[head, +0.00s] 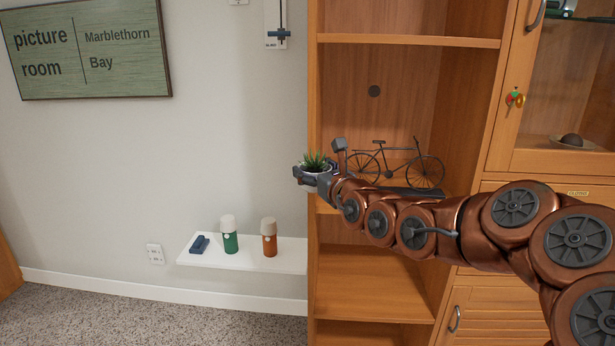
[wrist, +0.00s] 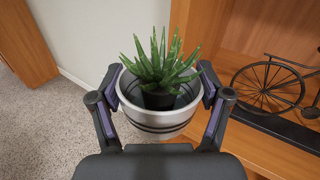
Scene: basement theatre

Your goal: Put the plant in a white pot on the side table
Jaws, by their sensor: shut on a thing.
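The plant in a white pot (head: 315,168) has spiky green leaves. In the wrist view the pot (wrist: 155,119) is pale with dark bands and sits upright between the two fingers of my gripper (wrist: 160,88). My gripper (head: 313,177) is shut on the pot's sides and holds it up in front of the bookcase's left edge. No piece that is clearly a side table shows. A white shelf-like surface (head: 190,259) stands low against the wall, below and left of my gripper; its supports are not visible.
On the white surface are a dark blue object (head: 200,244), a green bottle (head: 230,236) and an orange-brown bottle (head: 269,238). A bicycle model (head: 405,165) stands in the wooden bookcase (head: 365,265), close to my arm. Open carpet (head: 110,315) lies at lower left.

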